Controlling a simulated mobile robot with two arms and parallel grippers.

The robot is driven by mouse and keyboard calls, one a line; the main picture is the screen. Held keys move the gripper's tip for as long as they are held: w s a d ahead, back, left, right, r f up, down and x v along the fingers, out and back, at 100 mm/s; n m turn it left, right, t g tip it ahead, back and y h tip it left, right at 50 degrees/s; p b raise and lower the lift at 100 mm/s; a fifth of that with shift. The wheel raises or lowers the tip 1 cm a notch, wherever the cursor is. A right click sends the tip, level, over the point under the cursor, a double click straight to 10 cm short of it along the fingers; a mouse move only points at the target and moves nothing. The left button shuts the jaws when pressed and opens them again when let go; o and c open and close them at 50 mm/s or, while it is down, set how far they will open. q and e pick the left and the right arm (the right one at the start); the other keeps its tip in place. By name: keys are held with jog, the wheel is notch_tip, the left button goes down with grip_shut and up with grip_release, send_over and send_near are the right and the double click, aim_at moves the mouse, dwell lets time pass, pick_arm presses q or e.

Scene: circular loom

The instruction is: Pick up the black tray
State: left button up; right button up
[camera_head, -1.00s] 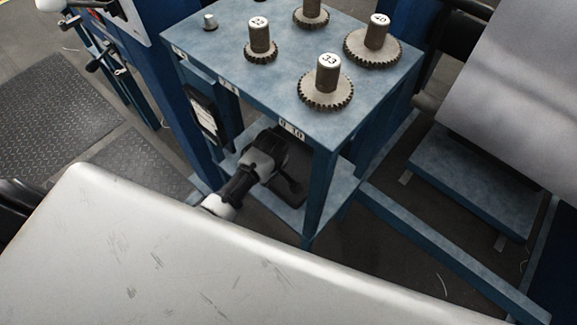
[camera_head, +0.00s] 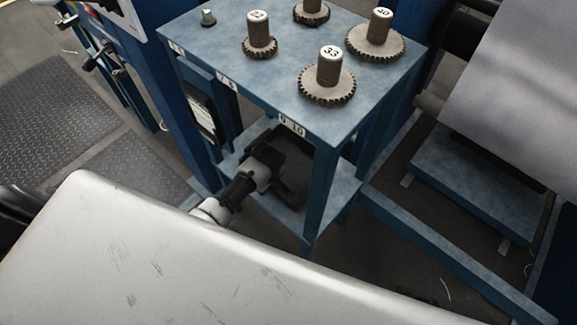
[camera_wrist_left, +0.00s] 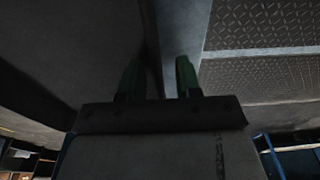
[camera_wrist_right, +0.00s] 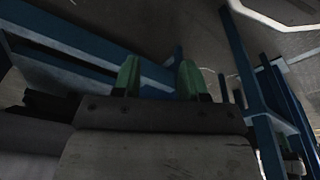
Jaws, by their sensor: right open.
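A dark shape (camera_head: 296,168) on the lower shelf of the blue gear table looks like the black tray; shade and my arm hide much of it.
The blue table (camera_head: 215,65) carries several upright gears, including gear 33 (camera_head: 328,85) and gear 40 (camera_head: 374,42). Its front leg (camera_head: 319,200) stands right of my arm. A low blue beam (camera_head: 440,245) runs along the floor to the right. Dark floor plates (camera_head: 65,120) lie left.

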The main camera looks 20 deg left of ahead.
pick_arm(q)
grip_shut()
jog(key=shift+r, duration=0.1)
